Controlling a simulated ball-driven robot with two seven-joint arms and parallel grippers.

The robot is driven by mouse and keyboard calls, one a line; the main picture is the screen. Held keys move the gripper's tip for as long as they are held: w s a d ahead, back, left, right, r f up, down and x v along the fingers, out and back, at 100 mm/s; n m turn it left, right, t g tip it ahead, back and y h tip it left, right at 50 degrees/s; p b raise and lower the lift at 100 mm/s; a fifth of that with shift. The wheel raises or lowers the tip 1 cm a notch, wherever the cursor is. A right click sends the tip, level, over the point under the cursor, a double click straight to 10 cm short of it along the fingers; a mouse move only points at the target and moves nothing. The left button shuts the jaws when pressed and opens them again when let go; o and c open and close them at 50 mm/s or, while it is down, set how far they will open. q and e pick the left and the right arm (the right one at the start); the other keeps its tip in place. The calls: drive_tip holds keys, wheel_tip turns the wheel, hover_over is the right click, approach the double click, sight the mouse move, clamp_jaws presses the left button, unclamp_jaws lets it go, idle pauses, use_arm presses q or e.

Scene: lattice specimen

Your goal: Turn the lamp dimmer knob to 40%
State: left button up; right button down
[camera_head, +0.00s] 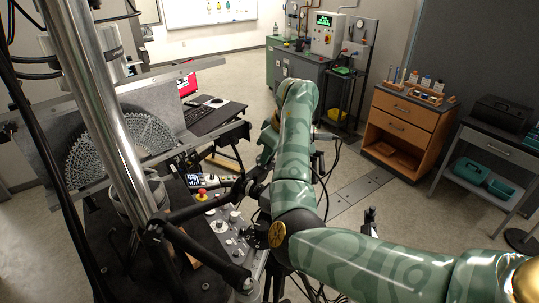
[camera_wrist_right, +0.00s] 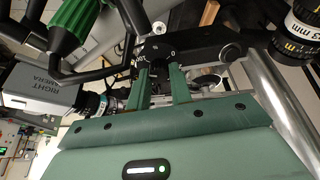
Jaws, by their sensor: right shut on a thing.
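My right gripper (camera_wrist_right: 159,75) shows two green fingers in the wrist view, close together on a small black part at the end of a black arm (camera_wrist_right: 205,47). A control panel (camera_head: 228,238) with several knobs lies below left of the forearm. My left gripper is not in view.
A red button (camera_head: 202,195) sits near the metal column (camera_head: 108,110). A wooden drawer cabinet (camera_head: 402,125) stands farther right, with open floor before it.

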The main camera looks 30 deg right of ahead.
drive_tip(key=n, duration=0.3)
drive_tip(key=shift+n+b, duration=0.4)
drive_tip(key=n, duration=0.2)
drive_tip(key=shift+n, duration=0.4)
drive_tip(key=n, duration=0.3)
drive_tip(key=shift+n+g, duration=0.3)
drive_tip(key=n, duration=0.3)
drive_tip(key=shift+n, duration=0.3)
drive_tip(key=n+p, duration=0.1)
drive_tip(key=n, duration=0.5)
drive_tip(key=shift+s, duration=0.1)
drive_tip(key=n+p, duration=0.2)
drive_tip(key=n, duration=0.4)
drive_tip(key=shift+n+g, duration=0.3)
drive_tip(key=shift+n, duration=0.1)
drive_tip(key=c, duration=1.3)
unclamp_jaws()
